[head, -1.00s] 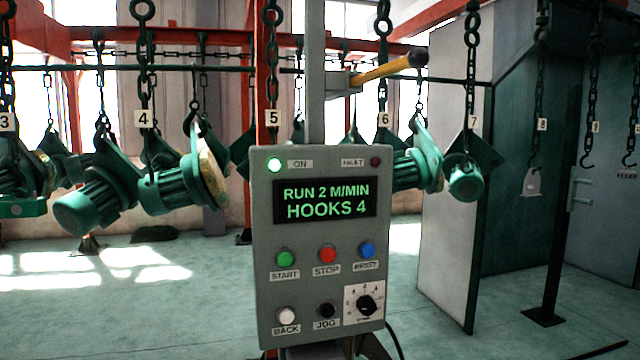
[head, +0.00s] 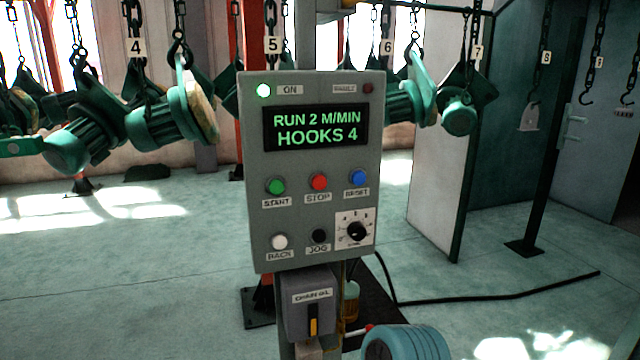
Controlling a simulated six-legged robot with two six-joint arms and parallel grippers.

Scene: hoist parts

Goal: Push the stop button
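The red stop button (head: 319,182) sits in the middle of the upper button row on a grey control box (head: 312,225), above a label reading STOP. The green start button (head: 275,186) is to its left and the blue reset button (head: 358,178) to its right. The display (head: 316,128) reads "RUN 2 M/MIN" and "HOOKS 4", and the ON lamp (head: 264,90) is lit. Neither of my grippers shows in the head view.
Green motors (head: 85,130) hang from numbered chain hooks behind the box. A blue ribbed object (head: 405,343) stands at the bottom. A black cable (head: 490,297) lies on the floor.

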